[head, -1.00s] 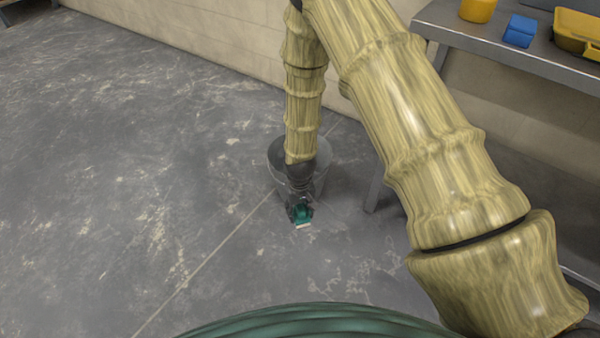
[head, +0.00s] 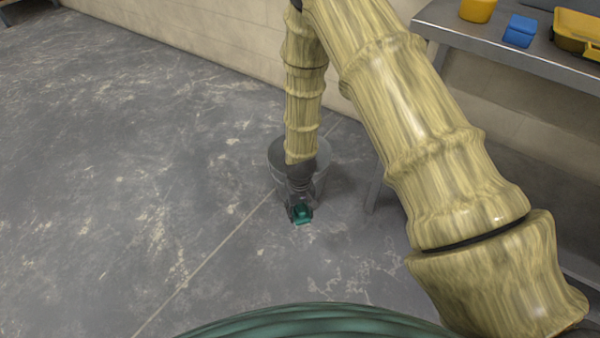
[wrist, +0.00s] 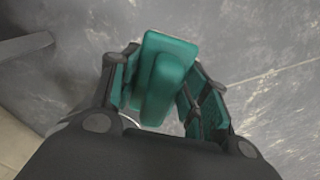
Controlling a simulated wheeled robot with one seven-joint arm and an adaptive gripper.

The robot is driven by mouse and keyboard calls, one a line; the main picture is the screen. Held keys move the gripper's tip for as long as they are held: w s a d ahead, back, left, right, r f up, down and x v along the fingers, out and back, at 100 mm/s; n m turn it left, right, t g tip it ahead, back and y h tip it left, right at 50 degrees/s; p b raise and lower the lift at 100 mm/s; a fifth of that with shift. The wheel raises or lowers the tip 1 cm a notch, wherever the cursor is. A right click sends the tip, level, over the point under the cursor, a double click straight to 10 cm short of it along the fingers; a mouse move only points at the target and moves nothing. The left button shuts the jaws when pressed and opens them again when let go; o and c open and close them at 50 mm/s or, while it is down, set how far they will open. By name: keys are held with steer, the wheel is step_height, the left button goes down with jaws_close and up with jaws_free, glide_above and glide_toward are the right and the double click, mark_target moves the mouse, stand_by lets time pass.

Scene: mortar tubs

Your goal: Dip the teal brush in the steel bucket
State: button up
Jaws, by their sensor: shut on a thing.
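My gripper (head: 300,208) is shut on the teal brush (head: 302,216), low near the floor in the middle of the head view. The brush also shows in the wrist view (wrist: 165,70), as a teal block between my fingers, which have teal pads. No bristles are visible now. The steel bucket (head: 276,170) stands on the floor just behind my gripper. My wrist and gripper cover much of its front and opening, so its contents are hidden. The brush appears on the near side of the bucket; I cannot tell its height or whether they touch.
A metal table (head: 470,54) stands at the right by the wall, with a yellow tub (head: 478,10), a blue block (head: 520,31) and a yellow case (head: 578,30) on it. Its leg (head: 375,188) is right of the bucket. The floor at left is clear.

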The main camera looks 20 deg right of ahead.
mark_target(300, 206)
steer(key=shift+r, duration=0.15)
stand_by(0.4)
steer(key=shift+r+p, duration=1.85)
steer(key=shift+p, duration=0.05)
